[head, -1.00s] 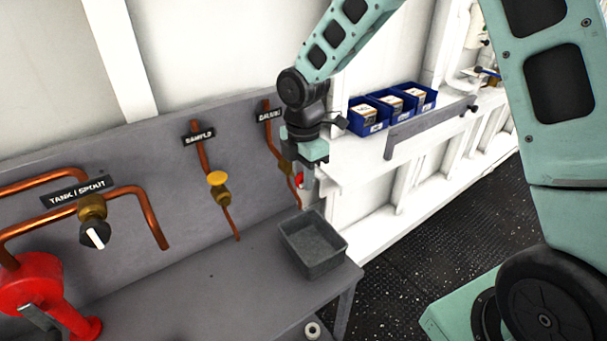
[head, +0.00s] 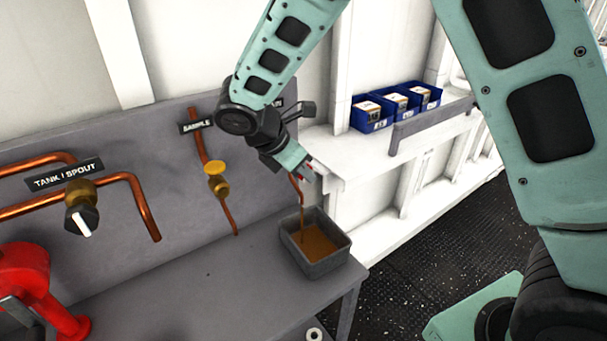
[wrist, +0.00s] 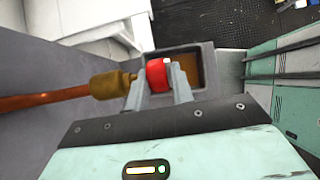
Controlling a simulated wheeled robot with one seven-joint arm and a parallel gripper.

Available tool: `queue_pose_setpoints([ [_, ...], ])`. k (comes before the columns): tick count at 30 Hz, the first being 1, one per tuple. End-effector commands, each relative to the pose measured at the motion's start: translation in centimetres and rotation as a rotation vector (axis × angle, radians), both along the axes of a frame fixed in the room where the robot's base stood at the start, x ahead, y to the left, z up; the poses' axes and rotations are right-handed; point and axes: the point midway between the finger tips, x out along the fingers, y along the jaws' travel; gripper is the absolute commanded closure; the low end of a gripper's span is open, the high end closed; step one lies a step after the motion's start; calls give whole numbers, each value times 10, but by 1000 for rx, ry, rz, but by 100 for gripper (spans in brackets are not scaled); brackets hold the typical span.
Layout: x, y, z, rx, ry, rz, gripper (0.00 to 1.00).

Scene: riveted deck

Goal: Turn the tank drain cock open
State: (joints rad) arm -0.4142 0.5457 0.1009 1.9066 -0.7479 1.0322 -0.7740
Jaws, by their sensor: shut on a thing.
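The drain cock has a brass body (wrist: 112,84) on a copper pipe and a red handle (wrist: 157,74) in the wrist view. My gripper (wrist: 160,84) is shut on the red handle, one finger on each side. In the head view my gripper (head: 306,172) is tilted at the right end of the grey panel, and the arm hides most of the cock and its label. A thin brown stream (head: 303,222) falls from the drain pipe into the grey bin (head: 322,266), where brown liquid lies. The bin also shows in the wrist view (wrist: 208,60).
The yellow-handled sample cock (head: 216,180) and the tank/spout valve (head: 81,212) with a black-and-white knob are left on the panel. A red fixture (head: 24,275) stands at lower left. Blue boxes (head: 375,125) sit on the white ledge. The bench middle is clear.

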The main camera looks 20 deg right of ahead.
Motion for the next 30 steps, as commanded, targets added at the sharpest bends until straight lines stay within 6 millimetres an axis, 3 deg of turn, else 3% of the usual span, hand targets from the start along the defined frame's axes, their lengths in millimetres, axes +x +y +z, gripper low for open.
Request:
queue_pose_setpoints([
  [18, -1, 8, -9, -573, -127, 4, 99],
  [30, -1, 9, -13, -854, -190, 3, 99],
])
